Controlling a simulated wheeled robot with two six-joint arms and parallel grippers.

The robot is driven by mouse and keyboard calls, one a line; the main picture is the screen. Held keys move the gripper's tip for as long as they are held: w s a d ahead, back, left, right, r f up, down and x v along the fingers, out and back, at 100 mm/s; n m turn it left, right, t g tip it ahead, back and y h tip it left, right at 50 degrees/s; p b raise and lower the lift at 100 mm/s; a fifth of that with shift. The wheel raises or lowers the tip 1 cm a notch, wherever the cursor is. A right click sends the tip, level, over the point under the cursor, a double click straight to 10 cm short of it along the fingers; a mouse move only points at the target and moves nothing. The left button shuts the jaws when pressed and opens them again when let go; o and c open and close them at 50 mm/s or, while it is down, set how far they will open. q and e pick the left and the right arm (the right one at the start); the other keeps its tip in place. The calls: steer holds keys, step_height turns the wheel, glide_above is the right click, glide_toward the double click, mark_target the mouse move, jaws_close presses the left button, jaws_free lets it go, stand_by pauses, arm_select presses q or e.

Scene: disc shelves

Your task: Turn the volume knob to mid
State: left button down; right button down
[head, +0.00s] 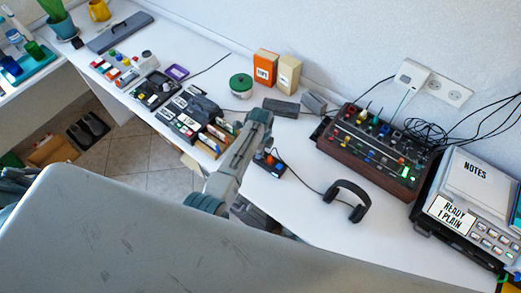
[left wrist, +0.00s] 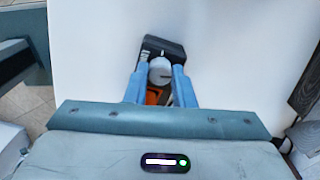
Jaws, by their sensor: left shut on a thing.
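The volume knob (left wrist: 160,68) is a small round pale grey knob on a black box (left wrist: 164,46). In the left wrist view it sits between the two blue fingers of my left gripper (left wrist: 159,74), which is shut on it. Pale marks show on the box beside the knob, but they are too small to read. An orange part shows between the fingers, below the knob. In the head view the small dark box (head: 276,171) lies on the white desk beneath my left wrist, which hides much of it. My right gripper is in neither view.
Black headphones (head: 347,197) lie right of the box, and a mixer (head: 376,148) with many knobs stands behind them. Books and cases (head: 190,118) lie to the left, near a green-lidded tin (head: 241,84). The desk's front edge is close.

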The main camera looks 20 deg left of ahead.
arm_select(q)
steer(key=shift+m, duration=1.1)
steer(key=c, duration=1.5)
jaws_free()
step_height(320, 180, up, 11)
steer(key=b, duration=0.2)
steer(key=shift+b, duration=0.3)
